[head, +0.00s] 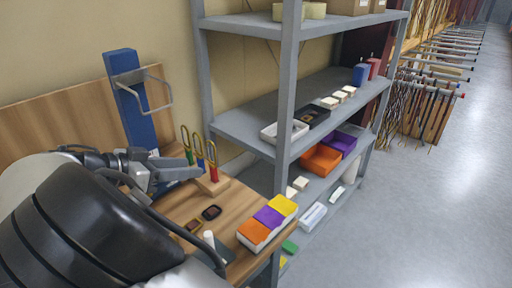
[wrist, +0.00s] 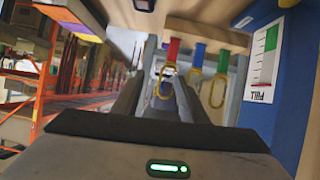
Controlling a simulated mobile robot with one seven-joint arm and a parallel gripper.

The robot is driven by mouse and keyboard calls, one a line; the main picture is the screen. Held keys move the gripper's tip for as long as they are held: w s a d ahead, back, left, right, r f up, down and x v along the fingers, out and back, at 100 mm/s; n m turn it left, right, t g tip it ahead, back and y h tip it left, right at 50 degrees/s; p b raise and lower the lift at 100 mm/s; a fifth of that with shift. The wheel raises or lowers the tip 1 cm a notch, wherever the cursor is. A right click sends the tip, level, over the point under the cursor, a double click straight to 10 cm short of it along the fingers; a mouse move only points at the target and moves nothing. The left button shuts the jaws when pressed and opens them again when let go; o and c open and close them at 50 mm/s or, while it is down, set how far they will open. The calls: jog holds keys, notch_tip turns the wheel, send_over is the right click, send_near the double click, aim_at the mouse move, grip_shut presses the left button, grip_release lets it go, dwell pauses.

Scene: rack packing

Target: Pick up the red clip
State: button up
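The red clip (head: 213,174) stands in a wooden holder (head: 219,187) on the wooden tabletop, nearest the camera in a row with a blue clip (head: 200,163) and a green clip (head: 188,157). Each has a gold loop at its upper end. My gripper (head: 185,171) is beside the row, on its left. In the wrist view, the red clip (wrist: 173,50) appears upside down, just beyond the fingertips, its loop hanging by the right finger. My gripper (wrist: 154,78) is open, with nothing held between its fingers. I cannot tell whether it touches the loop.
A blue upright post (head: 130,98) with a metal bracket stands behind my gripper. A tray with orange, purple and yellow blocks (head: 268,216) sits at the table's right edge. Small dark items (head: 211,212) lie before the holder. A grey shelf rack (head: 287,90) stands to the right.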

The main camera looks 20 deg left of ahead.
aim_at(210, 166)
jog(key=shift+t, duration=0.6)
jog(key=x, duration=0.3)
jog(key=a+f+x, duration=0.1)
jog(key=x, duration=0.3)
jog(key=a+b+x, duration=0.1)
jog(key=x, duration=0.2)
jog(key=shift+w+d+f, duration=0.1)
jog(key=shift+w+f, duration=0.25)
jog(key=shift+f, duration=0.1)
jog(key=x, duration=0.5)
jog(key=shift+d+f, duration=0.1)
jog(key=shift+f, duration=0.25)
jog(key=shift+s, duration=0.1)
grip_shut()
